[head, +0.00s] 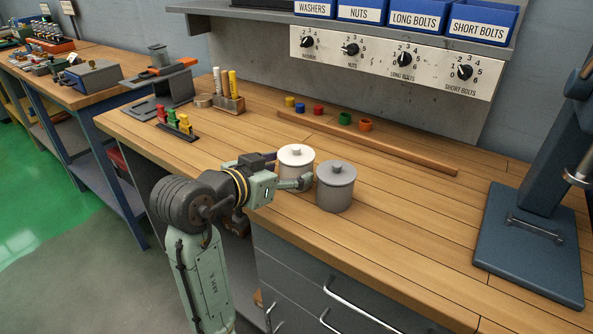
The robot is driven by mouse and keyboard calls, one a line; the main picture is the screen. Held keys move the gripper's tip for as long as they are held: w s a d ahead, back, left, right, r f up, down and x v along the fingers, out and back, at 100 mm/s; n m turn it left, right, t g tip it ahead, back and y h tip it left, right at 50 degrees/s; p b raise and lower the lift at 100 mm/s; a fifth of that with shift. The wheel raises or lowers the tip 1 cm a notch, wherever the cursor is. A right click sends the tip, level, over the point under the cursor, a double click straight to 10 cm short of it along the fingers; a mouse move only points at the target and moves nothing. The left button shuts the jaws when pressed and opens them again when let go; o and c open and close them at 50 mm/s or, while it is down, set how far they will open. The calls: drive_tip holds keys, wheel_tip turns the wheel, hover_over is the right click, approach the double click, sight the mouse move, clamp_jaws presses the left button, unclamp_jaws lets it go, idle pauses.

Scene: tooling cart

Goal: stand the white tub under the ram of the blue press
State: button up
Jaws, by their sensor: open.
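The white tub (296,168), with a knobbed lid, stands upright on the wooden bench top near its front edge. My gripper (291,170) is open at the tub, with one finger on its far left side and the other across its near side. I cannot tell whether the fingers touch it. A grey tub (335,188) of similar shape stands close on the right of the white tub. The blue press (546,160) stands at the right of the bench, its flat base (510,255) bare. Its ram (582,172) shows only partly at the picture's right edge.
A wooden strip (390,153) lies along the back of the bench, with several small coloured rings behind it. Marker holder (229,103) and coloured clips (178,124) stand at the left. The bench between the grey tub and the press base is clear.

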drive_tip(key=p+x, duration=0.1)
drive_tip(key=x, duration=0.3)
drive_tip(key=shift+w+f, duration=0.1)
drive_tip(key=shift+f, duration=0.1)
drive_tip(key=c, duration=1.4)
drive_tip(key=shift+r, duration=0.15)
